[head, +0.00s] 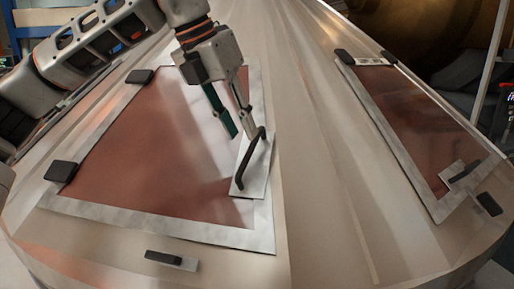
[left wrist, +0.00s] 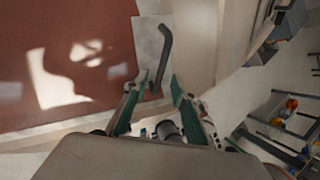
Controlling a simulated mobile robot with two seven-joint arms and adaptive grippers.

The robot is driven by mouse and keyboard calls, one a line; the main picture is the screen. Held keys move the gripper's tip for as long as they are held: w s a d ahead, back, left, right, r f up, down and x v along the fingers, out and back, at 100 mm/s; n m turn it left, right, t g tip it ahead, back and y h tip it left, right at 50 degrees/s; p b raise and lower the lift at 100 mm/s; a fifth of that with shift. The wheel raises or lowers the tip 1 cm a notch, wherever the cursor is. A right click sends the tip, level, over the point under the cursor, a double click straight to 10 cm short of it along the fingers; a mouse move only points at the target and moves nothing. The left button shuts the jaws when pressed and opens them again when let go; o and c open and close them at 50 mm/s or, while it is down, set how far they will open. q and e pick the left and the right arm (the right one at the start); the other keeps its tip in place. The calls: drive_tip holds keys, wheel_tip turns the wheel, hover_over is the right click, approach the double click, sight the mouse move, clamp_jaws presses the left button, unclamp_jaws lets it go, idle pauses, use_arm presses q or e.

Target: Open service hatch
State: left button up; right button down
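The service hatch on the left is a reddish-brown panel (head: 165,150) in a pale metal frame, lying shut on the sloped metal cover. Its black bar handle (head: 250,160) sits on a light plate at the panel's right side. My left gripper (head: 241,134) is open at the upper end of this handle. In the left wrist view, the green-padded fingers (left wrist: 160,82) stand apart, with the near end of the handle (left wrist: 165,50) appearing between the tips. I cannot tell whether they touch it. My right gripper is not in view.
A second hatch panel (head: 420,120) with its own black handle (head: 465,171) is on the right and also looks shut. Black hinges (head: 62,171) line the left hatch's outer edge. A black latch (head: 163,257) sits below it. The middle ridge is clear.

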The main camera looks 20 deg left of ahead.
sight(249, 149)
use_arm(q)
drive_tip(key=x, duration=0.6)
drive_tip(key=shift+d+f, duration=0.2)
drive_tip(key=shift+f, duration=0.15)
drive_tip(key=shift+c, duration=0.2)
clamp_jaws()
